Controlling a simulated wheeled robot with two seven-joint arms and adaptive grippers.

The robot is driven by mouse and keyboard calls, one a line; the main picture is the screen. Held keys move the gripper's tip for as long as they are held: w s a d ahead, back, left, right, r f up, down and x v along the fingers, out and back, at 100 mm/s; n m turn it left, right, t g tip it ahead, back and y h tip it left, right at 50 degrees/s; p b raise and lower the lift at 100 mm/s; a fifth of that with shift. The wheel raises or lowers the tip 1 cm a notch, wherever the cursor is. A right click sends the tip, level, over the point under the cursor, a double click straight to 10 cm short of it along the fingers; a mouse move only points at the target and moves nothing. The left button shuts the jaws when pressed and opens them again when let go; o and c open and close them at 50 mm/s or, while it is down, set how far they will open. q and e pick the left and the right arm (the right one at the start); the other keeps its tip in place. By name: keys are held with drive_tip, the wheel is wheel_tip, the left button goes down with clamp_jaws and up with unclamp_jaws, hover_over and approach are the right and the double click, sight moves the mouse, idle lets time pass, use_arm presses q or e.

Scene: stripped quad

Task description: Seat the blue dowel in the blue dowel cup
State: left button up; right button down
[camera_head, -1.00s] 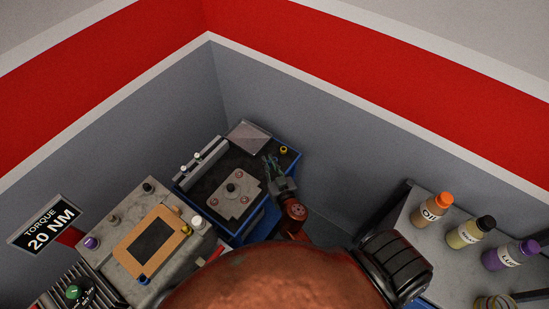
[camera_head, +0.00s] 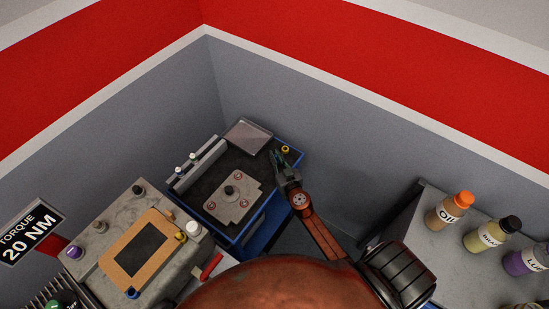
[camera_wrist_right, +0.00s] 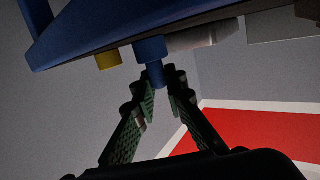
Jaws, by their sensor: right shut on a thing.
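In the right wrist view, which looks upside down, a blue dowel (camera_wrist_right: 156,77) sits between the fingertips of my right gripper (camera_wrist_right: 162,82). The dowel lines up with a wider blue dowel cup (camera_wrist_right: 150,49) on the blue-edged tray and appears to enter its mouth. How deep it sits cannot be told. In the head view my right gripper (camera_head: 278,158) is over the tray's right side, close to a yellow ring-shaped cup (camera_head: 285,149). The dowel and blue cup are too small or hidden there. My left gripper is out of view.
The yellow cup (camera_wrist_right: 108,60) is beside the blue one in the wrist view. The tray (camera_head: 293,158) also carries a grey plate (camera_head: 232,197), a rail (camera_head: 196,165) and a clear-topped box (camera_head: 247,136). A battery-like block (camera_head: 108,240) stands left; bottles (camera_head: 449,211) stand right.

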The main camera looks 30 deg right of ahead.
idle(0.3)
drive_tip(key=shift+f, duration=0.2)
drive_tip(key=c, duration=2)
unclamp_jaws()
drive_tip(key=shift+o, duration=0.2)
drive_tip(key=shift+r, duration=0.25)
drive_tip(key=b+v, duration=0.1)
drive_tip(key=v, duration=1.1)
